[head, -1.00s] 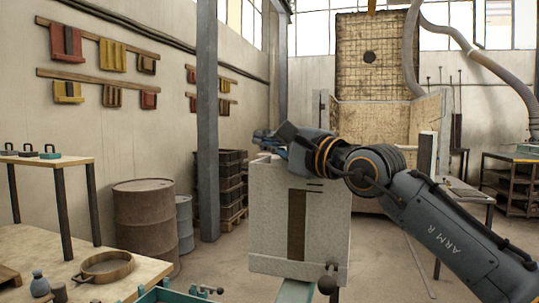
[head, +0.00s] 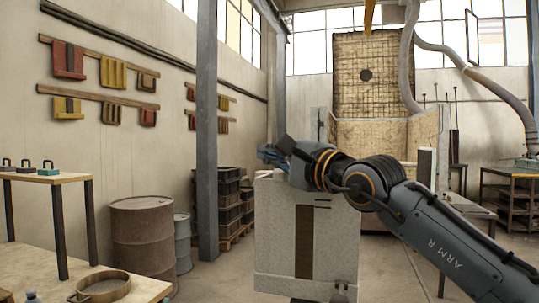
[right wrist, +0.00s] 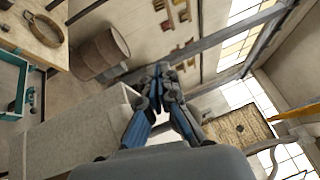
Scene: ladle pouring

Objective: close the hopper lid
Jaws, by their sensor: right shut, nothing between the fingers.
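A pale speckled box with a dark brown vertical strip (head: 304,241) stands upright in the middle of the head view and appears to be the hopper. I cannot make out a separate lid on it. A large pale face of what looks like the same box (right wrist: 75,130) fills the lower left of the right wrist view. My right gripper (head: 268,154) is just above the box's top left edge in the head view; I cannot tell whether it touches. In the right wrist view its blue-grey fingers (right wrist: 160,72) converge at the tips, with nothing held. My left gripper is not in view.
A wooden bench with a round sieve (head: 104,287) is at lower left. A rusty drum (head: 143,236) and dark stacked crates (head: 230,200) stand behind, near a grey pillar (head: 207,130). A teal frame (right wrist: 12,85) shows at the wrist view's left edge.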

